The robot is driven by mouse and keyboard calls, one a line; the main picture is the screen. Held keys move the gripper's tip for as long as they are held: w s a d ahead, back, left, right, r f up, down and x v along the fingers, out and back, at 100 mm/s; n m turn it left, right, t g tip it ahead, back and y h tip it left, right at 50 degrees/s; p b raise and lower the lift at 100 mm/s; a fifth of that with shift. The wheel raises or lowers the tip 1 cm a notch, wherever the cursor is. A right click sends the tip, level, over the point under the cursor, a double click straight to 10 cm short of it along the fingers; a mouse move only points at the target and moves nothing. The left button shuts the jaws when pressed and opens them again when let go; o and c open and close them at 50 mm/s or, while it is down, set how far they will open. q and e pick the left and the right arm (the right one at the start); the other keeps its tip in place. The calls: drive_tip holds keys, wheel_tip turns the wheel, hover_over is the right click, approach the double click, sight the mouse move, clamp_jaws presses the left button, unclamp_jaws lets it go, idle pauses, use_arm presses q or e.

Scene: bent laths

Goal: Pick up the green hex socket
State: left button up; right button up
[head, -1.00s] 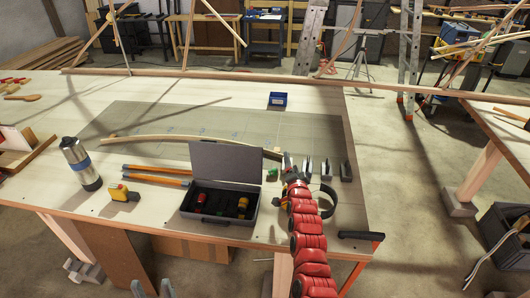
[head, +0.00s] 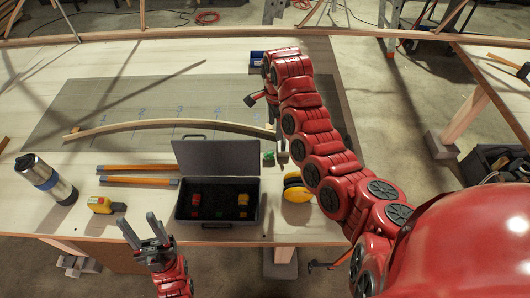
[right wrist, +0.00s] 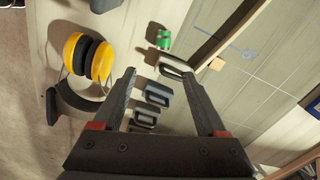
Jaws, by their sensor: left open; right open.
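The green hex socket (head: 268,158) lies on the table just right of the open toolbox (head: 218,222). It also shows in the right wrist view (right wrist: 163,39), beyond my fingertips, near the wooden strip. My right gripper (right wrist: 160,76) is open and empty above the table, with the socket ahead of it, not between its fingers. In the head view my right arm hides much of that gripper. My left gripper (head: 144,232) is open and empty at the table's front edge, left of the toolbox.
Several dark metal blocks (right wrist: 158,95) lie near the socket, close to my right fingers. Yellow earmuffs (head: 296,188) lie right of the toolbox. A curved lath (head: 165,124) lies behind it. A flask (head: 46,178), tape measure (head: 103,204) and orange bars stand or lie left.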

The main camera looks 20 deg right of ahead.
drive_tip(key=b, duration=0.4)
hover_over(269, 156)
drive_tip(key=d, duration=0.2)
drive_tip(key=f, duration=0.9)
drive_tip(key=shift+w+f, duration=0.3)
drive_tip(key=shift+f+p, duration=0.2)
drive_tip(key=shift+p, duration=0.1)
wheel_tip(269, 156, down, 3)
drive_tip(key=p, duration=0.2)
drive_tip(key=shift+w+d+f+p, duration=0.1)
drive_tip(key=shift+f+p, duration=0.05)
drive_tip(key=shift+p, duration=0.15)
drive_tip(key=shift+f, duration=0.9)
drive_tip(key=shift+c, duration=0.2)
clamp_jaws()
